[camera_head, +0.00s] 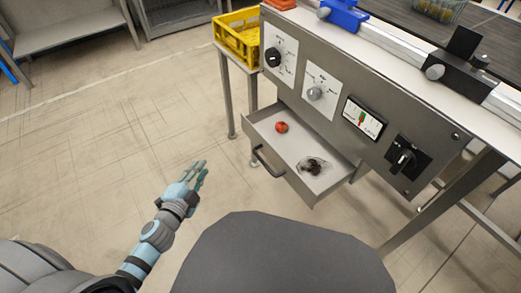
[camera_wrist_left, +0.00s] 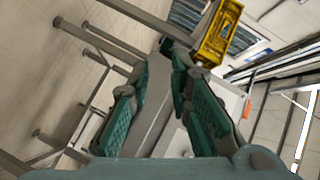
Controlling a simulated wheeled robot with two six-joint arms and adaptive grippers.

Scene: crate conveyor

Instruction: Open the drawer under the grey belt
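The drawer (camera_head: 287,151) under the grey belt (camera_head: 405,20) stands pulled out below the control panel in the head view. Its dark bar handle (camera_head: 264,161) is on the front. A red round item (camera_head: 282,127) and a clear bag-like item with dark contents (camera_head: 313,166) lie inside. My left gripper (camera_head: 199,172) is left of the handle, apart from it, with nothing between its fingers. In the left wrist view its green fingers (camera_wrist_left: 157,75) are spread apart. My right gripper is not in view.
The grey control panel (camera_head: 340,78) carries knobs and a small screen. A yellow crate (camera_head: 238,38) sits on a stand left of the panel; it also shows in the left wrist view (camera_wrist_left: 217,33). Grey shelving is at the upper left. The floor left of the drawer is clear.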

